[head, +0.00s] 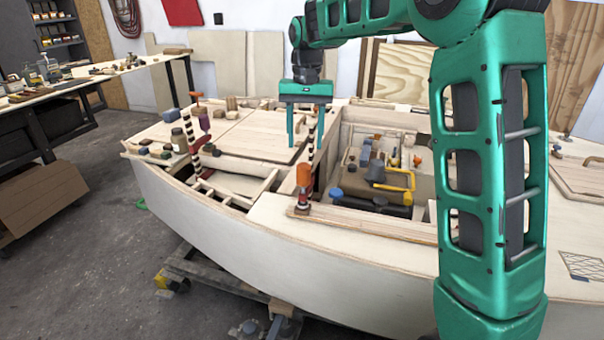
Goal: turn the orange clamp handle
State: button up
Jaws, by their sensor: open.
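An orange handle (303,175) stands upright on a short red and dark clamp body at the hull's near edge, in the middle of the head view. A second, smaller orange-red handle (197,97) tops a clamp near a black-and-white striped bar further left. I cannot tell the gap in depth. A striped bar (311,132) shows beside the right finger.
The plywood hull (230,222) rests on a low wheeled stand. An open compartment right of the handle holds tools, including a yellow clamp (398,186). Jars and small blocks crowd the left deck. A workbench (85,80) stands at the far left, with open floor between.

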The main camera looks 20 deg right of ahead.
aim_at(303, 165)
jog(key=m, duration=0.4)
jog(key=shift+a+m, duration=0.1)
jog(key=shift+m, duration=0.2)
jog(key=m, duration=0.4)
jog(key=shift+a+m, duration=0.1)
jog(key=shift+m, duration=0.2)
jog(key=m, duration=0.7)
jog(key=shift+s+a+r, duration=0.1)
jog(key=shift+s, duration=0.05)
notch_tip(303, 165, down, 11)
jog(key=shift+s+r, duration=0.1)
jog(key=shift+s, duration=0.05)
jog(key=c, duration=1.1)
